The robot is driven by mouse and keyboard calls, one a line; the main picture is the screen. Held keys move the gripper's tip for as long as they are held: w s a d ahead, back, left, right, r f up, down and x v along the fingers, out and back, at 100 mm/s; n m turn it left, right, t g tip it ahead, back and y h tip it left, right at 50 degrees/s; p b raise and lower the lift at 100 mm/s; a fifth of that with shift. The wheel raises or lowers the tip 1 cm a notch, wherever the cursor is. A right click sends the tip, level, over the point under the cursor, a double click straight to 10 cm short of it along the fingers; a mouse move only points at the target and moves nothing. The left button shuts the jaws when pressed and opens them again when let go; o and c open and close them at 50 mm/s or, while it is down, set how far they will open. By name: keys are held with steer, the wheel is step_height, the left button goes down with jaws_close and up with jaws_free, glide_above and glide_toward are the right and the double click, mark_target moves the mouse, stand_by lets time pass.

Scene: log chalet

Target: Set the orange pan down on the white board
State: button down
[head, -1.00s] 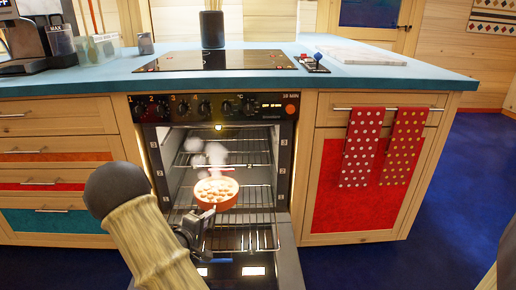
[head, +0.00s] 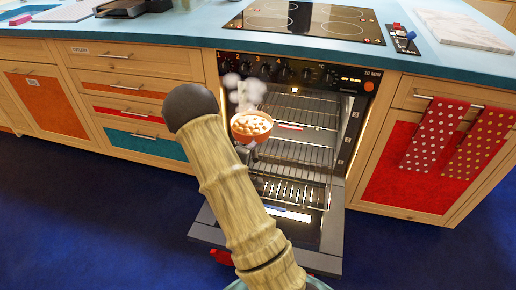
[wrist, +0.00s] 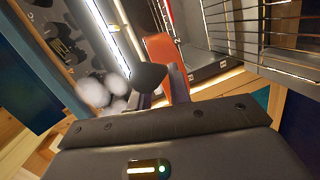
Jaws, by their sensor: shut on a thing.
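The orange pan (head: 251,126) is upright and filled with pale round pieces, with steam rising from it. It is at the left side of the open oven's mouth in the head view. My gripper (head: 247,151) is shut on the pan and partly hidden behind my arm. In the wrist view the pan (wrist: 166,62) shows as an orange strip beyond the dark fingers. The white board (head: 462,30) lies flat on the blue counter at the upper right, well apart from the pan. Its visible top is bare.
The oven (head: 296,150) stands open with its door (head: 330,238) folded down low and wire racks inside. A black hob (head: 305,17) is set in the blue counter (head: 190,30) above it. Two dotted towels (head: 436,134) hang right of the oven. The blue floor is clear at left.

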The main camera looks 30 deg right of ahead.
steer(key=w+a+r+n+t+y+p, duration=0.1)
steer(key=a+r+n+t+y+p, duration=0.2)
steer(key=a+r+p, duration=0.7)
steer(key=w+a+r+n+t+y+p, duration=0.1)
steer(key=a+r+n+t+y+p, duration=0.3)
steer(key=p, duration=2.2)
steer(key=a+r+n+y, duration=0.4)
steer(key=a+r+y, duration=0.2)
steer(key=a, duration=0.3)
steer(key=shift+w+a+p, duration=0.15)
steer(key=shift+w+p, duration=0.15)
steer(key=shift+r, duration=0.1)
